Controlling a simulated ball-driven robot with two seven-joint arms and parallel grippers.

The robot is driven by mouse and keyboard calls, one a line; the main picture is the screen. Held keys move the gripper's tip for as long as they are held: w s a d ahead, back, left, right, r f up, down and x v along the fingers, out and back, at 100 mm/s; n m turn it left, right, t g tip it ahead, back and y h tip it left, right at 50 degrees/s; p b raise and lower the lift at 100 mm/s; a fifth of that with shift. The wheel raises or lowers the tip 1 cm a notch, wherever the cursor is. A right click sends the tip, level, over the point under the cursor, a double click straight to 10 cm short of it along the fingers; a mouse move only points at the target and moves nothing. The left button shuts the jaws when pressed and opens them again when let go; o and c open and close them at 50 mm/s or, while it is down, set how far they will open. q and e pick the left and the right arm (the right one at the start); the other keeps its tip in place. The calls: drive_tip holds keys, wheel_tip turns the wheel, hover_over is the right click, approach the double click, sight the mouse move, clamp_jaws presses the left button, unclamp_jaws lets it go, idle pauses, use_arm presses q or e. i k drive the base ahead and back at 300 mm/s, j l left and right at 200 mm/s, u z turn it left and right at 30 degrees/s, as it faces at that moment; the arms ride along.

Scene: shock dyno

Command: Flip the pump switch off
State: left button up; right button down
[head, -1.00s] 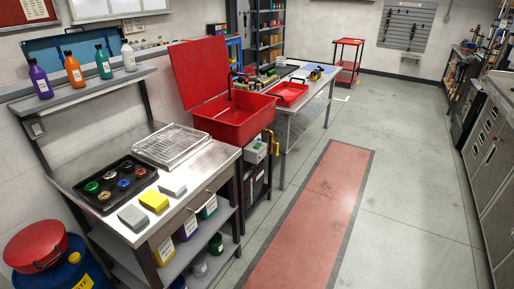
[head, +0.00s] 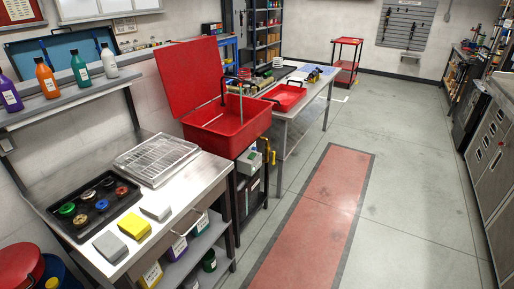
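A red parts washer basin (head: 225,132) with its red lid (head: 187,85) raised stands past the steel bench. A dark curved spout (head: 224,88) rises in the basin. A thin pale vertical line beside it may be running fluid; I cannot tell. A small grey box (head: 249,160) is mounted below the basin's right front corner, next to yellow fittings. It may carry the pump switch, but the switch and its position are too small to make out. Neither of my grippers is in view.
The steel bench (head: 165,213) at left holds a wire rack (head: 157,158), a black tray (head: 92,207) of lids and sponges. A table with a red tray (head: 285,97) stands beyond the washer. The floor and red floor strip (head: 318,215) to the right are clear.

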sight(252, 156)
drive_tip(key=i+l, duration=0.15)
drive_tip(key=i, duration=0.35)
drive_tip(key=i+l+u, duration=0.1)
drive_tip(key=i, duration=0.4)
drive_tip(key=i+l, duration=0.3)
drive_tip(key=i, duration=0.2)
drive_tip(key=i+l+u, duration=0.1)
drive_tip(key=i, duration=0.35)
drive_tip(key=l, duration=0.1)
